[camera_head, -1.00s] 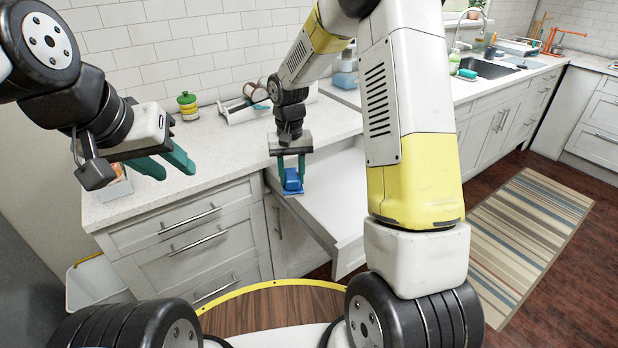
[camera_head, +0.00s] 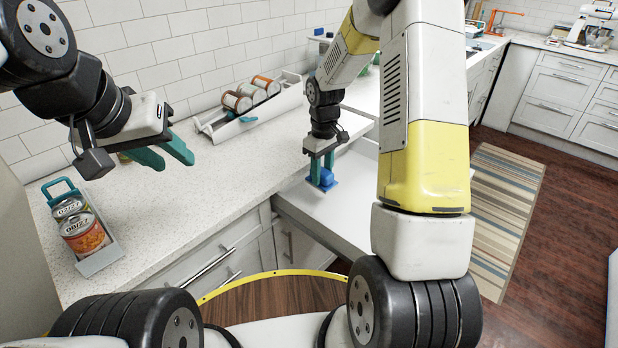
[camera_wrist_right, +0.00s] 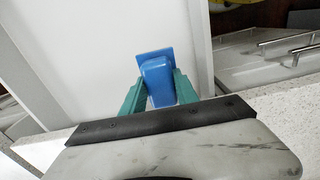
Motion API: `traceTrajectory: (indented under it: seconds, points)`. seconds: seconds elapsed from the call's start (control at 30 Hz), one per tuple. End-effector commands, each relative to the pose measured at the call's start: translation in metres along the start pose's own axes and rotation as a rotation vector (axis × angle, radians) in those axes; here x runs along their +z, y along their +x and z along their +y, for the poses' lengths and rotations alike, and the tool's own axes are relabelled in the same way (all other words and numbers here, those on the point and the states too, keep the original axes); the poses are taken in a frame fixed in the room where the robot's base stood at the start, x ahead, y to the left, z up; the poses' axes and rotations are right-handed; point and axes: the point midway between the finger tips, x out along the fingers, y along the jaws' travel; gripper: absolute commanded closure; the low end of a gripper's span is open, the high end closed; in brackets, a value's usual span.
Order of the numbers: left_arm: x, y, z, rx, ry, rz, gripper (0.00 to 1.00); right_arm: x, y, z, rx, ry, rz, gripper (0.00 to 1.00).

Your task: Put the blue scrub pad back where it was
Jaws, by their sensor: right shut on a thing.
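The blue scrub pad (camera_head: 326,178) is between the teal fingers of my right gripper (camera_head: 318,168), which is shut on it, above the white floor of the open drawer (camera_head: 345,207). In the right wrist view the blue pad (camera_wrist_right: 157,78) shows between the two fingers (camera_wrist_right: 158,92), with the drawer's white floor (camera_wrist_right: 110,50) beyond it. I cannot tell whether the pad touches the drawer floor. My left gripper (camera_head: 165,152) is open and empty above the counter at the left.
A tray with cans (camera_head: 85,235) stands on the counter (camera_head: 175,215) at the left. A white rack with several cans (camera_head: 240,108) stands at the back by the tiled wall. The counter between them is clear. A striped rug (camera_head: 505,190) lies on the floor at the right.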

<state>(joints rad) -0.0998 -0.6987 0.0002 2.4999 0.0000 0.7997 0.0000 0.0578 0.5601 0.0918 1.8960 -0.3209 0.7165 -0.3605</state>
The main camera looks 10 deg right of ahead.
Motion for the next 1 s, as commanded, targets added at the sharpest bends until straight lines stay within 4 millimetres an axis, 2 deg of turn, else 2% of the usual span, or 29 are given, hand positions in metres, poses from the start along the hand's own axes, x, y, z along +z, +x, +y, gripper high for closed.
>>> traceTrajectory:
  seconds: [0.3, 0.57, 0.73, 1.0]
  points:
    - [0.000, 0.000, 0.000, 0.000, 0.000, 0.001, 0.64, 0.004, 0.052, 0.003, -0.002, -0.039, -0.004, 1.00]
    - [0.000, 0.000, 0.000, 0.000, 0.000, 0.001, 0.64, 0.004, 0.074, 0.003, -0.001, -0.038, -0.003, 1.00]
    - [0.000, 0.000, 0.000, 0.000, 0.000, 0.001, 0.64, 0.004, 0.098, 0.003, -0.001, -0.038, -0.004, 1.00]
    - [0.000, 0.000, 0.000, 0.000, 0.000, 0.001, 0.64, 0.003, 0.102, 0.004, 0.000, -0.036, -0.001, 1.00]
